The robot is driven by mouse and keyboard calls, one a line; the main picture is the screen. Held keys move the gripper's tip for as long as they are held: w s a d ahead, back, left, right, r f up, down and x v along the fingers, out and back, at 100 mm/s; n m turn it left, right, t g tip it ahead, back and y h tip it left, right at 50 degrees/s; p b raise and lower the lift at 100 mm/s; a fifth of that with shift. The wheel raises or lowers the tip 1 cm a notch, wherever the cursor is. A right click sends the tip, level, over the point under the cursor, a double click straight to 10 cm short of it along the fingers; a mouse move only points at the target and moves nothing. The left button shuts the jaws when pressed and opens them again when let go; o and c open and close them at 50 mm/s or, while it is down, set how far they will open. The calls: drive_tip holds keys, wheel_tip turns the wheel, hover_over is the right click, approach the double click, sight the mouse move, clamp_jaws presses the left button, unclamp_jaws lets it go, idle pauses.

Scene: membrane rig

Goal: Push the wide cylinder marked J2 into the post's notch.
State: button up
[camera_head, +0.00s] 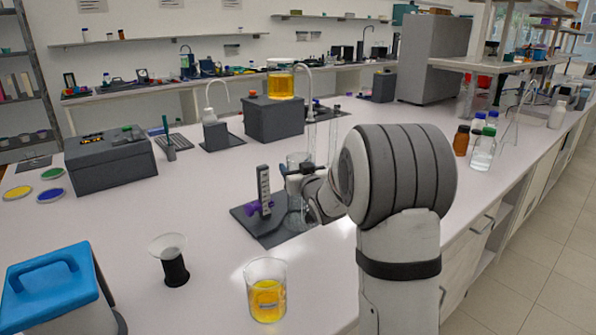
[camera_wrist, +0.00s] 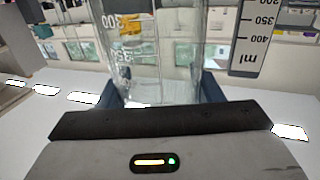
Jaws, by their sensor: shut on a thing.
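A wide clear glass cylinder (camera_head: 296,212) stands upright at the right side of a dark base plate (camera_head: 272,236). Graduation marks show on it in the wrist view (camera_wrist: 155,62); no J2 mark is readable. My gripper (camera_head: 296,180) is shut around the cylinder, with dark blue fingers on either side of it in the wrist view. The post (camera_head: 264,188) stands on the plate just left of the cylinder, with a pale scale and a purple part (camera_head: 252,208). I cannot see the notch clearly or tell whether the cylinder touches it.
A beaker of yellow liquid (camera_head: 267,300) and a small dark-based funnel (camera_head: 172,262) stand in front. A blue-lidded box (camera_head: 50,285) is front left. Tall narrow glass tubes (camera_head: 333,135) rise behind the cylinder.

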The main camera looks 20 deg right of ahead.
drive_tip(key=o, duration=1.3)
drive_tip(key=shift+c, duration=0.2)
drive_tip(key=shift+s, duration=0.1)
